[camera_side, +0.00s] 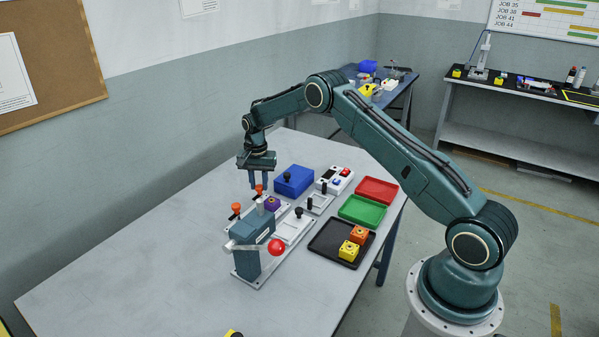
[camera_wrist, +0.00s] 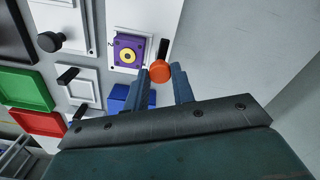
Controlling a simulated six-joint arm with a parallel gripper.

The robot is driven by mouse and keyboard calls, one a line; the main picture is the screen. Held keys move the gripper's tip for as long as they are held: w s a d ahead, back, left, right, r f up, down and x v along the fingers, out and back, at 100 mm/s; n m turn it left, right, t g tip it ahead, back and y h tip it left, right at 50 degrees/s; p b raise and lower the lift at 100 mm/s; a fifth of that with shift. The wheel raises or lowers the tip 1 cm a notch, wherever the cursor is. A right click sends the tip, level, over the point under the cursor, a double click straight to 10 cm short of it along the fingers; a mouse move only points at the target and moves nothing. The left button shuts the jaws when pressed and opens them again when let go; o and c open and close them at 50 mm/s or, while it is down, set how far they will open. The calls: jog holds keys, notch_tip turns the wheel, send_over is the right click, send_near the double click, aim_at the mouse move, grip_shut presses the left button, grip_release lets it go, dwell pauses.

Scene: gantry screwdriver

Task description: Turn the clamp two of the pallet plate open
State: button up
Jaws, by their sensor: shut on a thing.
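The pallet plate (camera_wrist: 118,14) is pale and holds a purple block (camera_wrist: 129,53) with a yellow ring on top; a small "2" is marked beside the block. The purple block also shows in the side view (camera_side: 272,203). Clamp two has an orange knob (camera_wrist: 160,72) and a black arm (camera_wrist: 163,48) that lies beside the block's edge. My gripper (camera_wrist: 161,71) points down with its two blue fingers on either side of the orange knob, shut on it. In the side view my gripper (camera_side: 259,185) stands over the plate's far end. A second orange-topped clamp (camera_side: 236,207) stands to the left.
A teal press with a red ball handle (camera_side: 277,247) stands close in front. A blue box (camera_side: 294,180), a control box (camera_side: 335,179), and red (camera_side: 377,190), green (camera_side: 362,210) and black (camera_side: 326,250) trays lie to the right. The table's left part is clear.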

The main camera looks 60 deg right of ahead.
aim_at(259, 186)
jog(key=o, duration=1)
jog(key=shift+r, duration=0.1)
notch_tip(259, 186, up, 14)
dwell(0.5)
